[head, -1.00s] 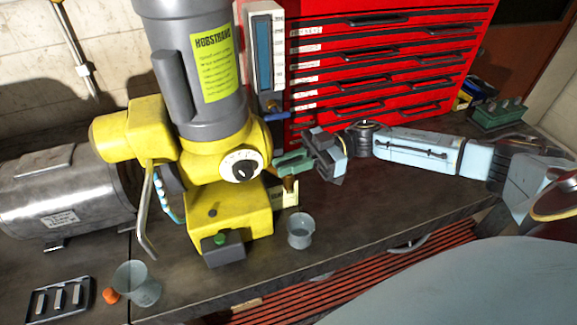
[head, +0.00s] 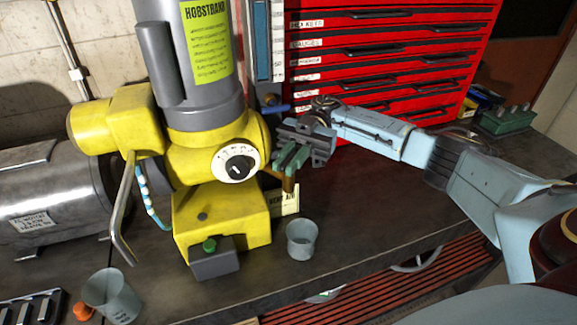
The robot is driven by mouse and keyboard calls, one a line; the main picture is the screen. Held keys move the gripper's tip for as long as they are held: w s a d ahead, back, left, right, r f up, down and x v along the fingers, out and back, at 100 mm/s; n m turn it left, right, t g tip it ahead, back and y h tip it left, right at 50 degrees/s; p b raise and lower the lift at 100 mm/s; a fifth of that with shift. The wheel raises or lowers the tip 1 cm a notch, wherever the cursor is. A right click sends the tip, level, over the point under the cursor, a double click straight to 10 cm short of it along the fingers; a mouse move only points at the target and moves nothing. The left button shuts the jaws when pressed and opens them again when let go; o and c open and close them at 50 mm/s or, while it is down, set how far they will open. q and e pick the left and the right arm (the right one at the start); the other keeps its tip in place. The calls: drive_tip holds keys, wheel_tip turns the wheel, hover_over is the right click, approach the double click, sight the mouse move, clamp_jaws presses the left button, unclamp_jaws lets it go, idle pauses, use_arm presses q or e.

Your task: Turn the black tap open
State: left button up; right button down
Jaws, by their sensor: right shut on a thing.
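My right gripper (head: 286,160), with green fingers, comes in from the right beside the yellow machine's (head: 222,212) right side. It is shut at a brass-coloured fitting (head: 289,184) whose lower part shows below the fingers. The black tap's handle is hidden by the fingers, so I cannot see how far it is turned. A clear cup (head: 301,240) stands on the bench below the fitting, a little to its right. My left gripper is out of view.
A black dial on a white face (head: 237,164) is just left of my gripper. A blue lever (head: 275,109) sits above it. A red tool cabinet (head: 385,65) stands behind. Another cup (head: 112,296) is at front left. The bench is clear right of the near cup.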

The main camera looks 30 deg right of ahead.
drive_tip(key=shift+g, duration=0.3)
drive_tip(key=c, duration=1.5)
unclamp_jaws()
drive_tip(key=shift+o, duration=0.2)
